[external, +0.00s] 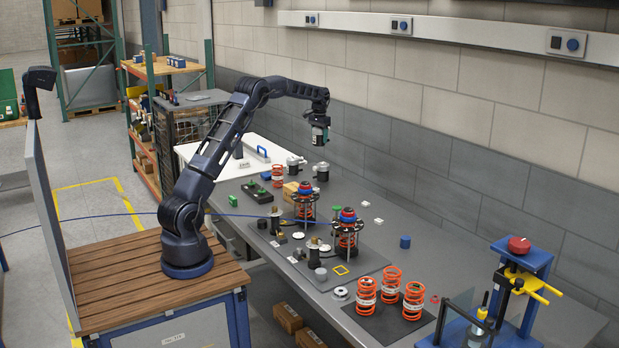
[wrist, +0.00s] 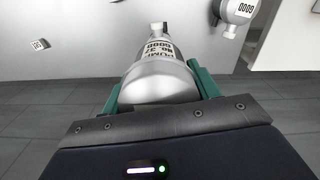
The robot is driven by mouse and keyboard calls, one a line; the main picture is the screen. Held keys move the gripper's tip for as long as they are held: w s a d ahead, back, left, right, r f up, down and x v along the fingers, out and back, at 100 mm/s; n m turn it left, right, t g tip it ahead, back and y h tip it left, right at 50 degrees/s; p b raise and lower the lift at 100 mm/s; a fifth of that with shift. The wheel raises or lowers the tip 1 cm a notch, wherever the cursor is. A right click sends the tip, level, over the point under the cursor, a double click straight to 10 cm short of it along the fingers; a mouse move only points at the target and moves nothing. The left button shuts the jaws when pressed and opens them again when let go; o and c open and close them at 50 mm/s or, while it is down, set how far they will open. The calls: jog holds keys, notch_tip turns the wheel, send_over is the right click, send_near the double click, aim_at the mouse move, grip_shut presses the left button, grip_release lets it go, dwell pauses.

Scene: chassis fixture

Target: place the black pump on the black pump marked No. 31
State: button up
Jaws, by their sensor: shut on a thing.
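My gripper (external: 319,143) is raised above the far part of the grey bench in the external view. In the wrist view its green fingers (wrist: 158,80) are shut on the sides of a pump (wrist: 156,62). Another silver pump (wrist: 236,12) with an upside-down label is at the upper right of the wrist view. In the external view two grey-and-dark pumps (external: 295,164) (external: 321,171) stand on the bench below my gripper. No label reading No. 31 is legible.
Two spring assemblies with blue and red tops (external: 347,222) (external: 305,194) stand mid-bench. Several orange springs (external: 390,283) stand on a black mat nearer the camera. A blue press (external: 522,268) is at the right. The wall runs along the bench's back. A small white labelled block (wrist: 41,44) lies alone.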

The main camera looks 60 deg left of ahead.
notch_tip(320, 180, down, 10)
jog(key=shift+r, duration=0.1)
dwell(0.4)
jog(key=o, duration=1.4)
